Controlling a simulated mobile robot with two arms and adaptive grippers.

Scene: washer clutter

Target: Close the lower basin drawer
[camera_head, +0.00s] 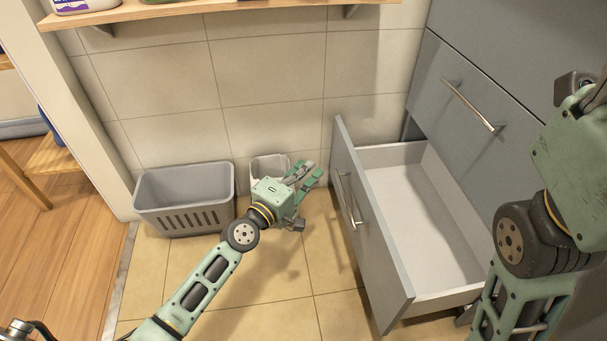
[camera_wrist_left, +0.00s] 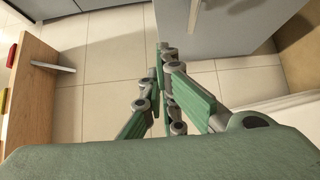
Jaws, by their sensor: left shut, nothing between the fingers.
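The lower drawer (camera_head: 383,235) stands pulled well out from the grey cabinet in the head view. Its grey front with a metal handle (camera_head: 354,203) faces left, and its white inside (camera_head: 435,220) looks empty. My left gripper (camera_head: 310,172) is low, to the left of the drawer front, with a gap between them. Its fingers point up and right, shut and empty. The shut fingers also show in the left wrist view (camera_wrist_left: 165,50), below a pale grey panel that I cannot identify for sure. My right arm comes down at the right edge; its gripper is out of view.
A grey slotted basket (camera_head: 185,205) stands on the tiles by the wall, left of my left gripper. A small pale bin (camera_head: 268,166) stands behind it. A wooden shelf (camera_head: 215,8) hangs above. The upper drawer (camera_head: 470,105) is shut. Floor in front of the basket is clear.

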